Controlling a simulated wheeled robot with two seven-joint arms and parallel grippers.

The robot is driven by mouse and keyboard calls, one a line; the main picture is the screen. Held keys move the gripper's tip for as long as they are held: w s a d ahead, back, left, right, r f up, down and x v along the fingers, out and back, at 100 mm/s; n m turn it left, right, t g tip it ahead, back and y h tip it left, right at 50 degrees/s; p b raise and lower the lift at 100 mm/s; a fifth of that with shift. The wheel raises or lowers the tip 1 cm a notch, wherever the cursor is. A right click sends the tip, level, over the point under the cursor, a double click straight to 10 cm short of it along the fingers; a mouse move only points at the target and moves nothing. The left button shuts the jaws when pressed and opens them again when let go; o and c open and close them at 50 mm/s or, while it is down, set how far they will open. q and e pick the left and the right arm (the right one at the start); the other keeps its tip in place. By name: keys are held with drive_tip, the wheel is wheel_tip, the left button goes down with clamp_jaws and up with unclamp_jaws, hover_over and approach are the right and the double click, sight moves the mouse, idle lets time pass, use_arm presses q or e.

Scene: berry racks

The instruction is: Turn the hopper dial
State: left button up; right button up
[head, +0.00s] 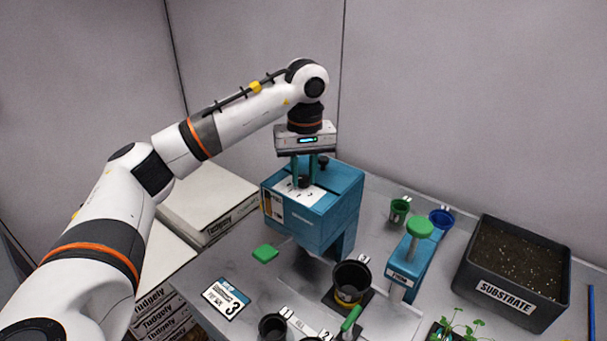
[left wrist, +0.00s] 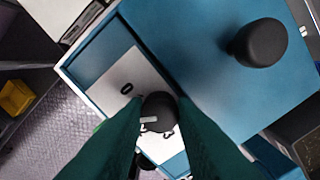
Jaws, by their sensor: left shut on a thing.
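The blue hopper (head: 325,222) stands on the grey table, with a white dial plate (head: 311,194) on its top. The black dial (head: 305,181) sits on that plate. My left gripper (head: 305,179) comes down from above and its teal fingers are shut on the dial. In the left wrist view, my left gripper (left wrist: 160,125) has a finger on each side of the black dial (left wrist: 159,108), which has a light pointer mark. The plate (left wrist: 130,85) shows a "0" and a partly hidden "3"; other marks are covered by the fingers. My right gripper is not in view.
A second black knob (left wrist: 260,42) stands on the hopper top beside the plate. A black pot (head: 351,278) stands below the hopper. A blue press with a green knob (head: 419,228) and a substrate tray (head: 515,300) are to the right. A card marked 3 (head: 226,298) lies front left.

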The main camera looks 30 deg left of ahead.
use_arm(q)
drive_tip(key=n, duration=0.4)
drive_tip(key=shift+n+b, duration=0.3)
drive_tip(key=n, duration=0.5)
drive_tip(key=shift+r, duration=0.1)
drive_tip(key=n, duration=0.5)
drive_tip(key=shift+b, duration=0.3)
drive_tip(key=n, duration=0.4)
drive_tip(key=shift+a, duration=0.1)
drive_tip(key=shift+n, duration=0.4)
drive_tip(key=o, duration=1)
